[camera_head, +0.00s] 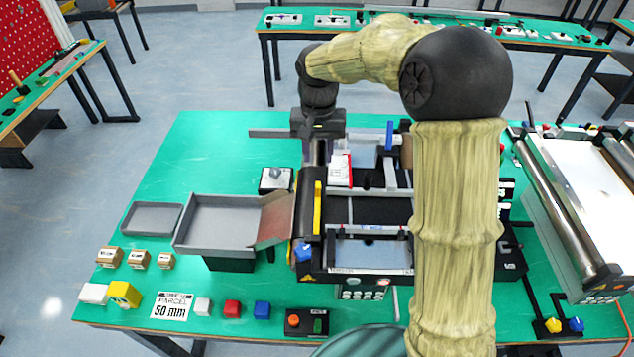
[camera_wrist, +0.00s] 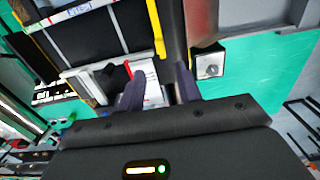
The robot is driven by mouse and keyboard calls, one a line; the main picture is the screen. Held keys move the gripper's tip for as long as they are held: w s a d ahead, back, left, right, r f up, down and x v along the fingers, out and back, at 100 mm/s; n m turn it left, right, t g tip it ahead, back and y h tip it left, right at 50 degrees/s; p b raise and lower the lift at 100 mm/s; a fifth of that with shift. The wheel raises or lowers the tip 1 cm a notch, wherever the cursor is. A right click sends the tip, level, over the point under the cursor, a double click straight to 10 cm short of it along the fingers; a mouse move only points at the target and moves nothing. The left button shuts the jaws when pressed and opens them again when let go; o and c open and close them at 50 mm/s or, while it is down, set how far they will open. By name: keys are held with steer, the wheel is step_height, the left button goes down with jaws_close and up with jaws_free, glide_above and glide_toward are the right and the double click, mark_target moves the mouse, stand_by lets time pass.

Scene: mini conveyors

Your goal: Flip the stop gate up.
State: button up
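The mini conveyor has a dark belt (camera_head: 375,211) and shows at the upper left of the wrist view. A yellow upright bar (camera_head: 318,207) stands at its left side; a yellow bar also shows in the wrist view (camera_wrist: 156,30). I cannot tell for certain which part is the stop gate. A white and red piece (camera_head: 340,170) is at the conveyor's far left part, just right of my gripper. My gripper (camera_wrist: 160,90) points down there, its two dark fingers apart. A white piece (camera_wrist: 151,78) shows between and beyond them; I see no clear grip on it.
A grey chute tray (camera_head: 215,232) is left of the conveyor, with a small switch box (camera_head: 275,179) behind it. A blue post (camera_head: 389,136) rises at the back. Small cubes and boxes lie at the front. My arm hides the conveyor's right side. The table's left back is clear.

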mark_target(318, 184)
step_height(318, 184, down, 11)
steer(key=shift+d+r+p, duration=0.1)
steer(key=shift+p, duration=1.05)
steer(key=shift+s+f, duration=0.1)
steer(key=shift+f, duration=0.15)
jaws_close()
